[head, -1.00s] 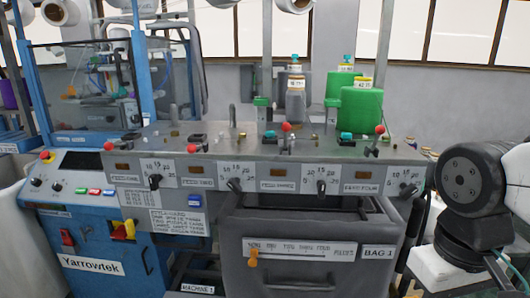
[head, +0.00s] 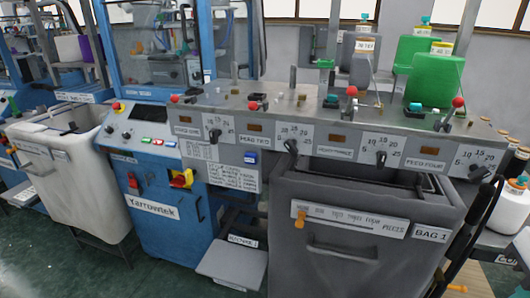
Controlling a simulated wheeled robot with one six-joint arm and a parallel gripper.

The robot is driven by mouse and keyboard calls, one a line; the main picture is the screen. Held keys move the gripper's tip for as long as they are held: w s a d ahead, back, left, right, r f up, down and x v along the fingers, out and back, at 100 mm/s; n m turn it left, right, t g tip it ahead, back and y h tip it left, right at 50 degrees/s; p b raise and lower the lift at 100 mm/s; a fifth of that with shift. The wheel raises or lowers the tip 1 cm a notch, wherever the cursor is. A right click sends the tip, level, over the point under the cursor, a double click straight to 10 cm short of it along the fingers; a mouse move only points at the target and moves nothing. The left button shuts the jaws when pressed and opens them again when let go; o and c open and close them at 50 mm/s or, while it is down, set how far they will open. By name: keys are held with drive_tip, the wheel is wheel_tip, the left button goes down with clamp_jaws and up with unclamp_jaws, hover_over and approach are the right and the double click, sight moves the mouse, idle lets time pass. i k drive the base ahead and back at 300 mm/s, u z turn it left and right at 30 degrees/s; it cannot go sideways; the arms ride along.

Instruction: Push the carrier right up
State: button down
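No part that I can name surely as the carrier shows. The Yarrowtek machine (head: 150,240) has a grey metal top (head: 235,118) that carries several levers with red knobs, such as one at the middle (head: 352,91) and one at the right (head: 457,102). Several black dial pointers, such as one on the front panel (head: 381,159), sit beside number scales. Below hangs a dark grey bag (head: 325,258) marked BAG 1, with an orange slider (head: 300,219) at the left end of its pieces scale. My gripper is not in view.
A white bin (head: 70,185) stands at the left. A white bottle-like container (head: 503,207) and a black curved bar (head: 472,235) are at the right edge. Green floor (head: 45,270) lies open at the lower left.

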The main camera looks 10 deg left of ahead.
sight(416, 141)
drive_tip(key=u, duration=1.65)
drive_tip(key=i, duration=0.5)
drive_tip(key=z, duration=1.5)
drive_tip(key=i, duration=0.2)
drive_tip(key=z, duration=0.15)
